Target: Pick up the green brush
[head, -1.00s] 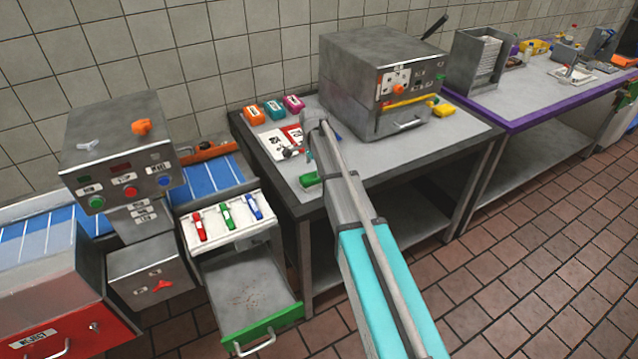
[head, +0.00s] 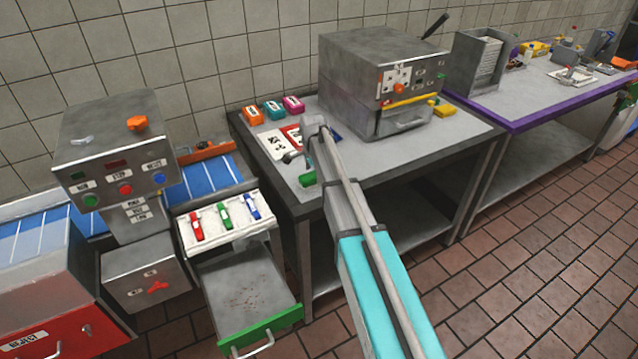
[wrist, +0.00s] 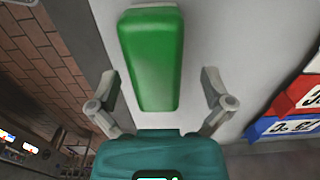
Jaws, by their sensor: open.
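The green brush, a plain green block with rounded edges, lies on the grey table top, partly hidden by my arm in the head view (head: 307,180). In the wrist view the green brush (wrist: 150,58) fills the upper middle, its long side running away from the camera. My gripper (wrist: 158,84) is open, with one finger on each side of the brush's near part. A gap shows between each finger and the brush, and nothing is held. In the head view my arm hides most of the gripper.
Picture cards (head: 270,146) and orange, teal and pink blocks (head: 273,110) lie further back on the table. A grey metal machine (head: 370,80) stands to the right. A tray with red, green and blue clips (head: 240,238) is at left, above an open drawer.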

